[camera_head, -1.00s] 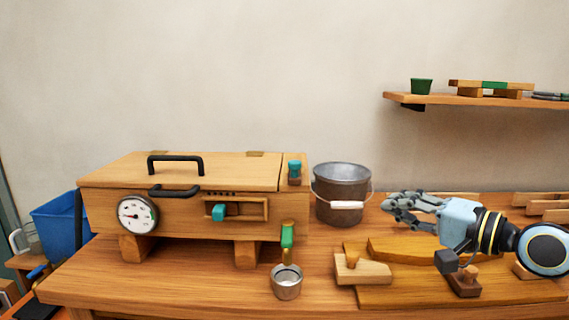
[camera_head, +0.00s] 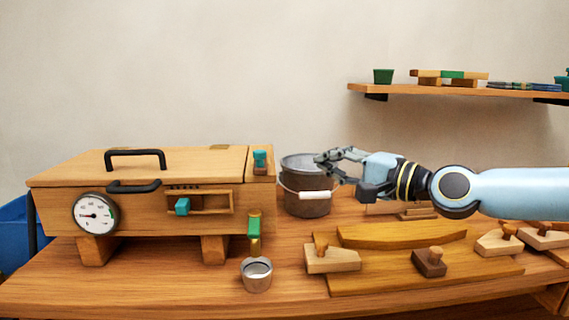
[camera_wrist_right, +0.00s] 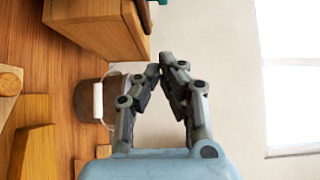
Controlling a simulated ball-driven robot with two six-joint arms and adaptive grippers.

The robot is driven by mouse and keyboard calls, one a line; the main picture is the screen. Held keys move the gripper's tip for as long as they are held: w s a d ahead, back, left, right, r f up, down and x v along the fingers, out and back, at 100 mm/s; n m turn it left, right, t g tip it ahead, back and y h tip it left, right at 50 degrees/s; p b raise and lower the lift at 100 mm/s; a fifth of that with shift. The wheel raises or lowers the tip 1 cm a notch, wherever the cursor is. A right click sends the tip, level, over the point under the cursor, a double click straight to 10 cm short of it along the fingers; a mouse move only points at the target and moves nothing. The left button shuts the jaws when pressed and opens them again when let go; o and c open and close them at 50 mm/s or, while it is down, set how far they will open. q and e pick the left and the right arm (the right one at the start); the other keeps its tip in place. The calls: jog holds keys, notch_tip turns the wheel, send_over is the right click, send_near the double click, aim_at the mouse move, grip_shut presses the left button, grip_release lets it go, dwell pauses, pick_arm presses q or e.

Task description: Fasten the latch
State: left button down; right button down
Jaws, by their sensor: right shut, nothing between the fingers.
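A wooden box (camera_head: 130,215) with a hinged-looking lid (camera_head: 85,168) stands on the bench at the left; the lid lies flat. A black handle (camera_head: 135,152) is on top and a black loop (camera_head: 133,187) is at the lid's front edge. A teal knob (camera_head: 182,206) sits at the left of a front slot. Another teal knob (camera_head: 260,158) stands on the top right. Which part is the latch is not clear. My right gripper (camera_head: 322,163) is shut and empty, right of the box in front of the bucket; it also shows in the wrist view (camera_wrist_right: 167,65). My left gripper is out of view.
A metal bucket (camera_head: 305,198) stands close right of the box. A green-handled tap (camera_head: 253,228) is above a small metal cup (camera_head: 256,275). Wooden planes and boards (camera_head: 400,262) cover the bench at right. A shelf (camera_head: 440,91) hangs above.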

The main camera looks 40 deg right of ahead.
aim_at(260, 156)
jog(key=w+a+p, duration=0.4)
jog(key=w+a, duration=0.1)
jog(key=w, duration=0.2)
jog(key=shift+w+p, duration=0.4)
jog(key=shift+r, duration=0.1)
